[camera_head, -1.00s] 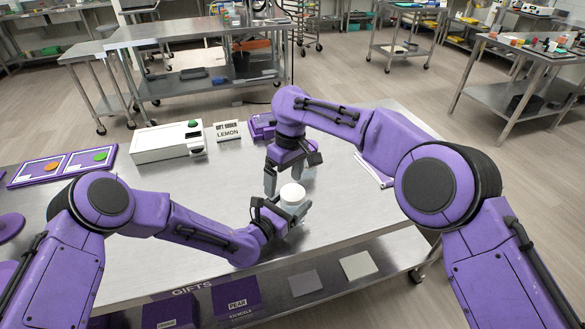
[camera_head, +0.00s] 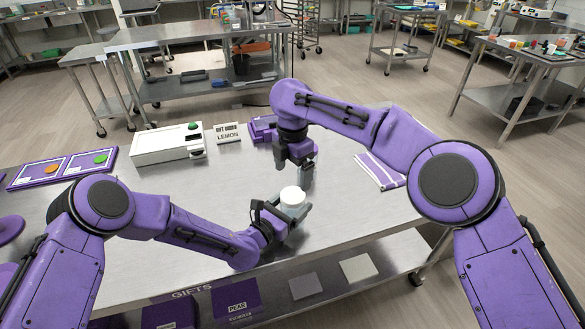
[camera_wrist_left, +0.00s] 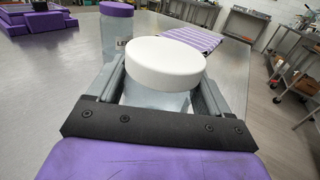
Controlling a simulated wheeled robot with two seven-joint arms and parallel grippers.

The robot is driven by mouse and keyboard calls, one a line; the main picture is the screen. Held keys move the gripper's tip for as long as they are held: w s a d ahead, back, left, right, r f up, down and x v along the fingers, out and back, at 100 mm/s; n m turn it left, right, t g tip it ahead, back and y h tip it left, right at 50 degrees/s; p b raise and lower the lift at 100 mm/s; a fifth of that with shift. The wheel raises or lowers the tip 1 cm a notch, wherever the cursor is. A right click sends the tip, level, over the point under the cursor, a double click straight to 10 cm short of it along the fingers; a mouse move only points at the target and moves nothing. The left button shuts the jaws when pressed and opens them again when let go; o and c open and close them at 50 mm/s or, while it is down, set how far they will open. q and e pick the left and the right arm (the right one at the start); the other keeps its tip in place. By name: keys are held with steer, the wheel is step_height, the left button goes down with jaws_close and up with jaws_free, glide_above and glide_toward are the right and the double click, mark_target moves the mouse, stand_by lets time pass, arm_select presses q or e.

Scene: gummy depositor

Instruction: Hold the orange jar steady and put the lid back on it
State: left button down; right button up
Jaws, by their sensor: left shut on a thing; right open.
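A jar (camera_wrist_left: 155,98) with a round white lid (camera_wrist_left: 165,62) stands between the fingers of my left gripper (camera_head: 290,212). The left gripper is shut around the jar's body, below the lid. In the head view the white lid (camera_head: 292,196) sits level on top of the jar. Most of the jar's body is hidden by the fingers and the lid, and no orange shows on it. I cannot tell if the lid is fully seated. My right gripper (camera_head: 296,172) is open and empty, pointing down just behind and above the lid, apart from it.
A purple-topped upright thing (camera_wrist_left: 116,10) stands beyond the jar in the wrist view. A striped cloth (camera_head: 380,172) lies at right on the steel table (camera_head: 345,215). A white machine (camera_head: 166,143), a LEMON sign (camera_head: 228,132) and a purple tray (camera_head: 62,168) are at back left.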

mark_target(292, 195)
step_height(292, 195, down, 7)
steer(key=shift+f, duration=0.2)
steer(key=c, duration=1.1)
steer(key=m, duration=1.7)
steer(key=shift+m, duration=0.4)
steer(key=o, duration=1.2)
steer(key=shift+o, duration=0.2)
